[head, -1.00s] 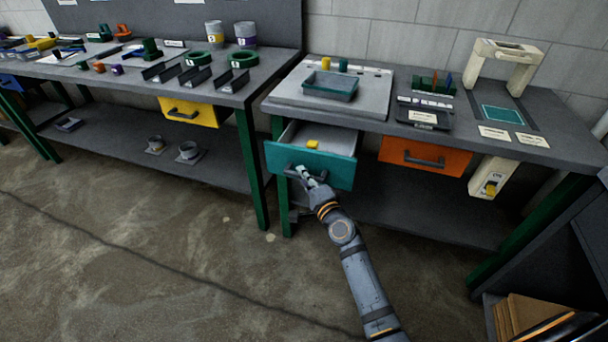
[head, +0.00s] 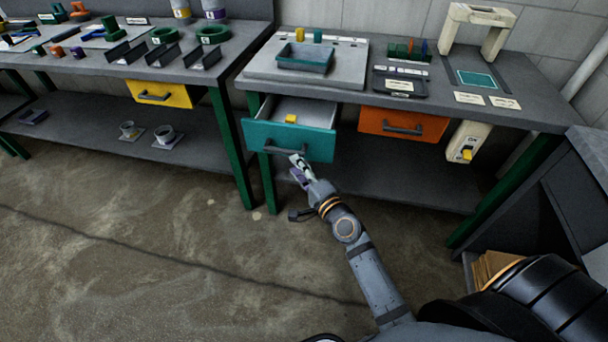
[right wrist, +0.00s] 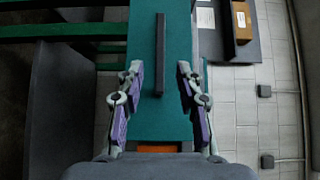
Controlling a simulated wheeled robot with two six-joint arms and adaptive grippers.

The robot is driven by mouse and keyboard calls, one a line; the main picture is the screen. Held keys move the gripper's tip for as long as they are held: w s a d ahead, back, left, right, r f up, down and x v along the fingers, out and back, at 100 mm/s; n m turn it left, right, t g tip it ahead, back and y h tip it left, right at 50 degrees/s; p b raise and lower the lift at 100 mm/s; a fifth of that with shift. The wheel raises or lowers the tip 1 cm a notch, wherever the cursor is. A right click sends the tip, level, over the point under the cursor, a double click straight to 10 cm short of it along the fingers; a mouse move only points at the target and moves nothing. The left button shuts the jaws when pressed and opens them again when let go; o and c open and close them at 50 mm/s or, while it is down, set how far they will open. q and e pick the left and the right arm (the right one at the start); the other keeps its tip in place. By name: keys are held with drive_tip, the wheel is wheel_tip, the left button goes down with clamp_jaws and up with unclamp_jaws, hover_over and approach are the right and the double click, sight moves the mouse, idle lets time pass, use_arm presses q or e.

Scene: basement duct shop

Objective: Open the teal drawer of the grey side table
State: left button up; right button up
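The teal drawer (head: 262,134) of the grey side table (head: 540,88) stands pulled out, its inside showing. A small yellow block (head: 291,118) lies in it. Its dark bar handle (head: 283,150) is on the front. My right gripper (head: 298,162) is just in front of and slightly right of the handle. In the right wrist view the gripper (right wrist: 159,68) is open, its fingers apart on either side of the handle (right wrist: 160,55), with gaps showing on both sides. The teal drawer front (right wrist: 148,120) fills the middle there. My left gripper is not in view.
An orange drawer (head: 403,124) is shut to the right, beside a cream switch box (head: 466,142). A yellow drawer (head: 160,93) is in the left bench. The floor in front is clear.

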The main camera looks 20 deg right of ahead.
drive_tip(key=shift+s+d, duration=0.2)
drive_tip(key=shift+s, duration=0.8)
drive_tip(key=shift+s+d, duration=0.15)
drive_tip(key=shift+s, duration=0.8)
wheel_tip(320, 180, down, 17)
drive_tip(key=s+n+g, duration=0.2)
drive_tip(key=n+g, duration=0.2)
drive_tip(key=n, duration=0.1)
drive_tip(key=s+d+f+n+g+h, duration=0.1)
drive_tip(key=s+d+f+n+g, duration=0.2)
drive_tip(key=s+f, duration=0.7)
drive_tip(key=s+d+f+n+g+h, duration=0.1)
drive_tip(key=s+f+n+g, duration=0.3)
drive_tip(key=f, duration=0.9)
drive_tip(key=s+d+f+n+g+h, duration=0.1)
drive_tip(key=s+d+f+n+g, duration=0.15)
drive_tip(key=s+f, duration=0.4)
drive_tip(key=s+d+f+n+g+h, duration=0.1)
drive_tip(key=s+d+f+g, duration=0.2)
drive_tip(key=s, duration=0.7)
use_arm(q)
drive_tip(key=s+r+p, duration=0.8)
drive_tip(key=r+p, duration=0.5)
drive_tip(key=p, duration=0.4)
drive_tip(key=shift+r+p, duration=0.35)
drive_tip(key=shift+p, duration=0.05)
use_arm(e)
drive_tip(key=s+r, duration=0.8)
drive_tip(key=r, duration=0.6)
drive_tip(key=shift+n, duration=0.35)
